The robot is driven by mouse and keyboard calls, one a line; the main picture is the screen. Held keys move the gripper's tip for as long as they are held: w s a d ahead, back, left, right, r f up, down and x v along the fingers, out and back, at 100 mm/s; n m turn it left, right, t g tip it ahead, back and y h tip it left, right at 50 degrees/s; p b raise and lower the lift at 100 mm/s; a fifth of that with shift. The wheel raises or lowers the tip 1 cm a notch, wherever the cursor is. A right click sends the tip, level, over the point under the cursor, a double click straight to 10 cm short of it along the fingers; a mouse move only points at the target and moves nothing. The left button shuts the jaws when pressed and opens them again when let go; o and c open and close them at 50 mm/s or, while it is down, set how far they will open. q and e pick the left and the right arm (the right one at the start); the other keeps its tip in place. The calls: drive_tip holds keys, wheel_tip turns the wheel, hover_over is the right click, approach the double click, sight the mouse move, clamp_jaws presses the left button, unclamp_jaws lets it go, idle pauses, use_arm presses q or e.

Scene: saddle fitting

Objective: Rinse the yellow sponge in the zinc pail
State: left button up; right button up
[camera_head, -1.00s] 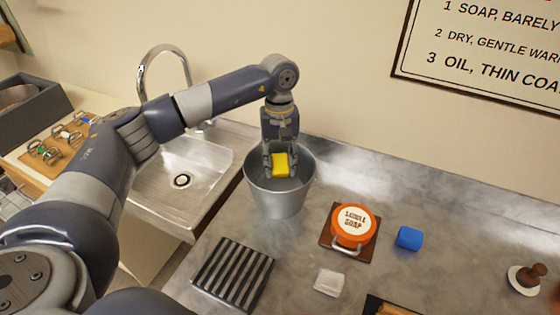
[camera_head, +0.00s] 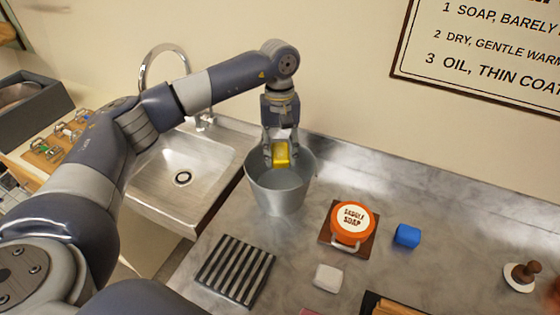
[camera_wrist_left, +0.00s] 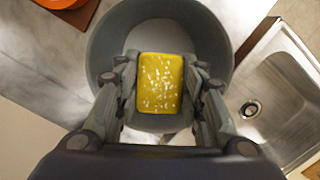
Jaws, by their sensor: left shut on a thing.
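The yellow sponge (camera_head: 281,153) is held between the fingers of my left gripper (camera_head: 280,150). In the left wrist view the sponge (camera_wrist_left: 160,83) shows pale specks on its face, and the gripper's fingers (camera_wrist_left: 160,90) press its two sides. The zinc pail (camera_head: 278,198) stands upright on the metal counter beside the sink. The sponge is over the pail's mouth, near the rim's height. In the left wrist view the pail (camera_wrist_left: 105,45) surrounds the sponge from above, and its inside looks grey. I cannot tell how high any water stands. My right gripper is not in view.
The sink (camera_head: 182,178) with its curved tap is left of the pail. An orange saddle soap tin (camera_head: 351,223), a blue block (camera_head: 406,235), a white block (camera_head: 328,277) and a striped rack (camera_head: 235,270) lie in front and right. Bare counter (camera_head: 430,195) lies at the back right.

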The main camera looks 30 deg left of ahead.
sight(280, 153)
use_arm(q)
drive_tip(key=shift+r+p, duration=0.8)
drive_tip(key=shift+r, duration=1.25)
idle(0.5)
drive_tip(key=shift+r+p, duration=1.1)
drive_tip(key=shift+r, duration=0.9)
drive_tip(key=shift+f, duration=0.1)
